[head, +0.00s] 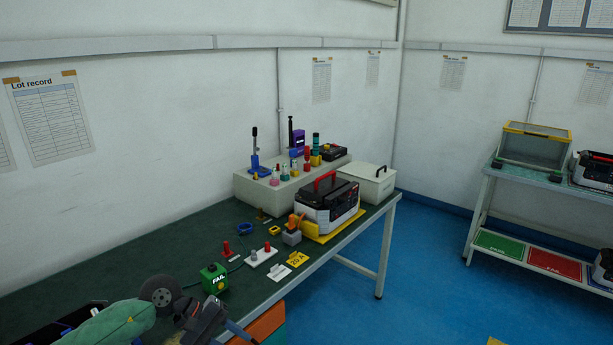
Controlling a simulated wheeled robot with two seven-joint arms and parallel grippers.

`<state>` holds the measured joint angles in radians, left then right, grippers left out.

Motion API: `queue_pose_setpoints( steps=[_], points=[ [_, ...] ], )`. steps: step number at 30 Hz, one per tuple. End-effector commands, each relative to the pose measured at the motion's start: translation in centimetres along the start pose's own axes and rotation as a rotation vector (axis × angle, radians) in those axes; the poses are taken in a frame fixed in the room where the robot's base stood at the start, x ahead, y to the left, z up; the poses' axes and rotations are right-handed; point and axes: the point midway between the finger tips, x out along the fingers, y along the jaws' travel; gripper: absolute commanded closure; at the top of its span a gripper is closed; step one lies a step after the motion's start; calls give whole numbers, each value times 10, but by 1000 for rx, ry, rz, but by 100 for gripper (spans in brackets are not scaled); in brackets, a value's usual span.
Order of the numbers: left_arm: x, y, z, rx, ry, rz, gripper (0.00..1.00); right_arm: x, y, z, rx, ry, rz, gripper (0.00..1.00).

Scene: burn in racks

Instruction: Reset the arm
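An arm of mine comes in at the lower left, and the dark gripper at its end (212,322) is low over the near edge of the workbench (190,240). I take it as my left gripper. Its fingertips are small and partly hidden, so I cannot tell whether it is open or shut. No held object is clear. My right gripper is out of view. A green box marked FAIL (214,279) stands on the bench just beyond the gripper.
A black-and-white unit with a red handle (328,203) sits on a yellow base. Small fixtures, a yellow 20 A tag (297,258) and a white lidded box (366,184) share the bench. A rack (535,184) stands at right. Blue floor (420,270) between them is mostly clear.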

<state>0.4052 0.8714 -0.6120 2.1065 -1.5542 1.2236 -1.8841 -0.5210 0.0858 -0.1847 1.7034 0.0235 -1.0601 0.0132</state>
Motion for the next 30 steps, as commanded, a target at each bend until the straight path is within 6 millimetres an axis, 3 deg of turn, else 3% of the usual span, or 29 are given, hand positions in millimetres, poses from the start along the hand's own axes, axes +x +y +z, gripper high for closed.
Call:
queue_pose_setpoints(
  steps=[3,7,12,16,20,23,26,30],
  points=[
    [23,38,34,-188,-117,250,64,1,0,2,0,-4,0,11],
    [26,78,60,-433,-262,508,64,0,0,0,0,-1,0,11],
    [10,114,74,-793,-482,814,64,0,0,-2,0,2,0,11],
    [-10,126,71,-1089,-669,1027,64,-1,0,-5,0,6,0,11],
    [-30,120,56,-1398,-870,1223,64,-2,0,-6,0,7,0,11],
    [-41,103,40,-1639,-1030,1366,64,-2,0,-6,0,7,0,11],
    [-46,77,24,-1880,-1195,1503,64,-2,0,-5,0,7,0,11],
    [-44,26,5,-2211,-1430,1696,64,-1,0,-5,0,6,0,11]
  ],
)
